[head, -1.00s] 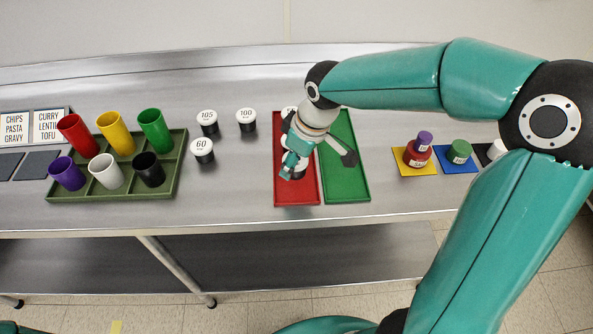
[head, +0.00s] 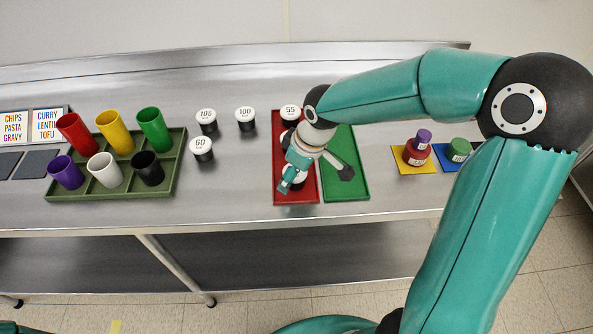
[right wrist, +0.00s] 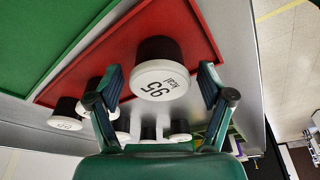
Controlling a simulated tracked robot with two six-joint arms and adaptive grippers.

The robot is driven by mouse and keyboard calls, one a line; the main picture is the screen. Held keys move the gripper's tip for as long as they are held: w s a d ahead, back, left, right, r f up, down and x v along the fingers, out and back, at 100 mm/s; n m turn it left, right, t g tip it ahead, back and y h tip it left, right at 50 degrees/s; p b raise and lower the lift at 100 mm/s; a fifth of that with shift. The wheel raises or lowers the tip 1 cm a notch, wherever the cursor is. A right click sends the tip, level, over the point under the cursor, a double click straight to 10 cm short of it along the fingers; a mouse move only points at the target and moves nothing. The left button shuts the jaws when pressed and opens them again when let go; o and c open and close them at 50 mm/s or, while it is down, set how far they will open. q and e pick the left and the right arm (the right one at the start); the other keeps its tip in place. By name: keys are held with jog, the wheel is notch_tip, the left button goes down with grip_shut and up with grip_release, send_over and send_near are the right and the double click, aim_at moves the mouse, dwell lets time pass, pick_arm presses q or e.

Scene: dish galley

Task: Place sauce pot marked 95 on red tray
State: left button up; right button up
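The sauce pot marked 95 (right wrist: 160,78), dark with a white lid, stands on the red tray (right wrist: 205,32) in the right wrist view. In the head view the red tray (head: 278,160) lies left of the green tray, and the pot is mostly hidden under my right gripper (head: 288,184). My right gripper's fingers (right wrist: 160,95) stand on either side of the pot, with a visible gap at each side, so it is open and not holding it. Another white-lidded pot (right wrist: 97,88) is near the tray's far part. My left gripper is not in view.
The green tray (head: 345,185) touches or nearly touches the red one. Pot 55 (head: 290,112) stands at the red tray's far end. Pots 105 (head: 206,116), 100 (head: 245,115) and 60 (head: 201,147) stand left. A cup rack (head: 112,193) is farther left.

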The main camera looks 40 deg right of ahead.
jog(key=shift+r, duration=0.1)
jog(key=v, duration=1.2)
jog(key=shift+w, duration=0.15)
